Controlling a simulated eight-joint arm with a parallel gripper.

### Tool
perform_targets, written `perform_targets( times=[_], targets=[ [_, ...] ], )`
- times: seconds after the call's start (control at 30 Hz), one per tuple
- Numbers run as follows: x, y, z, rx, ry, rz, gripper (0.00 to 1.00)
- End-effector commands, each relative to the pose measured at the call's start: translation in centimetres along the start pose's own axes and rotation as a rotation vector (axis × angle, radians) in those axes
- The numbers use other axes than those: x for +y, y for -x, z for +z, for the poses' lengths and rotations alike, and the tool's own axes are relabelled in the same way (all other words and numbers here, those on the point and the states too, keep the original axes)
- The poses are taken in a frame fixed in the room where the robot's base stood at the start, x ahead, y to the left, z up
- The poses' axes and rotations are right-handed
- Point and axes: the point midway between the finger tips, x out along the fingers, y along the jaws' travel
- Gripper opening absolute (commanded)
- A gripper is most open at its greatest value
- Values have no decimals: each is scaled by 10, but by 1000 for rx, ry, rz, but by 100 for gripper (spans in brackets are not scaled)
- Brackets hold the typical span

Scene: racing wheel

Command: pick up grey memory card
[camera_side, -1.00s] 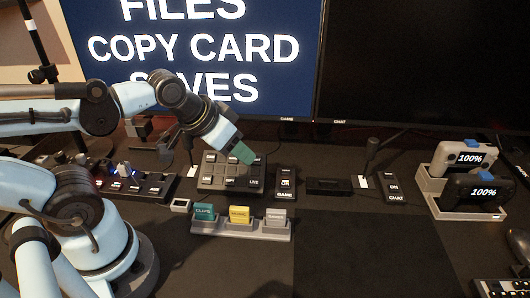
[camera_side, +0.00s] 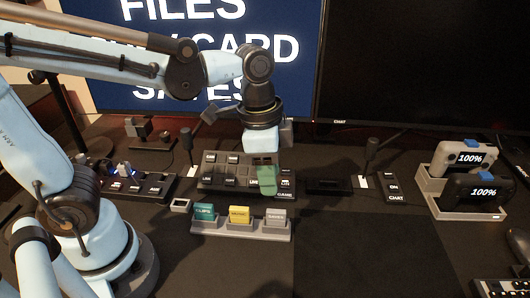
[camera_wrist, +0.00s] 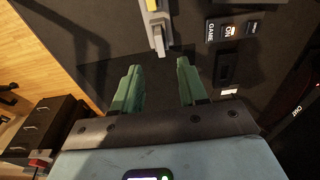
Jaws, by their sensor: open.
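The grey memory card (camera_side: 276,216) stands upright in the right-hand slot of a grey card rack (camera_side: 240,232). In the wrist view the grey card (camera_wrist: 159,38) shows at the top, at the end of the rack (camera_wrist: 150,20), just beyond the gap between my fingers. My gripper (camera_side: 266,182) has green fingers pointing down. It is above and behind the grey card in the side view, apart from it. In the wrist view my gripper (camera_wrist: 159,75) is open, with nothing between its fingers.
A teal card (camera_side: 204,212) and a yellow card (camera_side: 239,214) stand in the same rack, left of the grey one. A button panel (camera_side: 225,172) lies behind the rack. A dock with two handheld devices (camera_side: 465,205) is at the right. The dark mat in front is clear.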

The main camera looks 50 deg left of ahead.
Motion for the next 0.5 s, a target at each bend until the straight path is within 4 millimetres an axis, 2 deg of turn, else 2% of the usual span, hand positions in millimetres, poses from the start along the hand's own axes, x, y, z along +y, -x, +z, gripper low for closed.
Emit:
perform_targets(
  times=[0.3, 0.5],
  targets=[
    [0, -39, 0, 1, 1, -1, 43],
    [0, -47, 0, 1, 2, -2, 43]
  ],
)
